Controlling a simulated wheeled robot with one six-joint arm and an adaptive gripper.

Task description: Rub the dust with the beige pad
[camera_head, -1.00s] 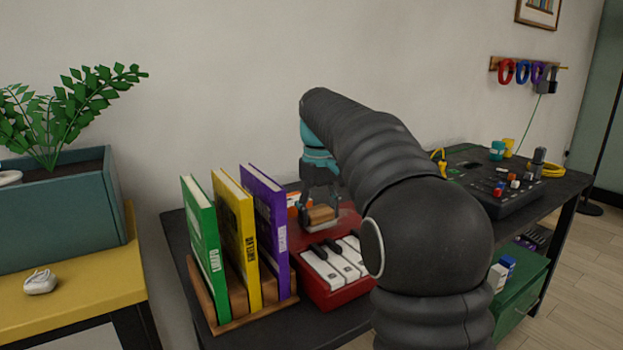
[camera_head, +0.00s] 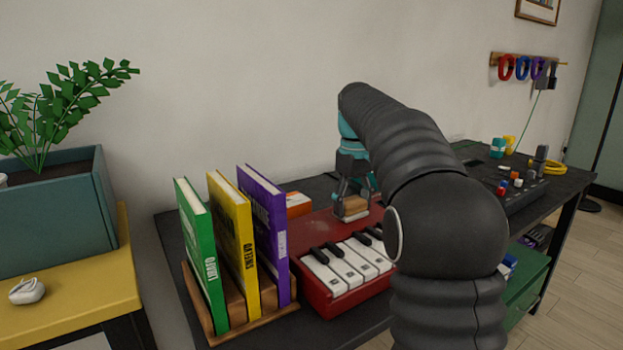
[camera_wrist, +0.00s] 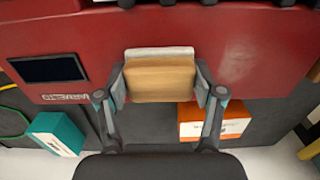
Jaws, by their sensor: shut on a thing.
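My gripper (camera_head: 354,204) is shut on the beige pad (camera_head: 355,206), a block with a tan wooden-looking back and a pale underside. In the wrist view the pad (camera_wrist: 160,80) sits between both fingers. It is over the top panel of a red keyboard (camera_head: 318,232), behind its keys, and looks to be on or just above the surface; I cannot tell if it touches.
Green (camera_head: 202,255), yellow (camera_head: 233,248) and purple (camera_head: 265,232) books stand in a wooden rack left of the keyboard. An orange and white box (camera_wrist: 213,121) lies behind the keyboard. A black mixer-like device (camera_head: 522,200) stands to the right. A plant box (camera_head: 55,208) is far left.

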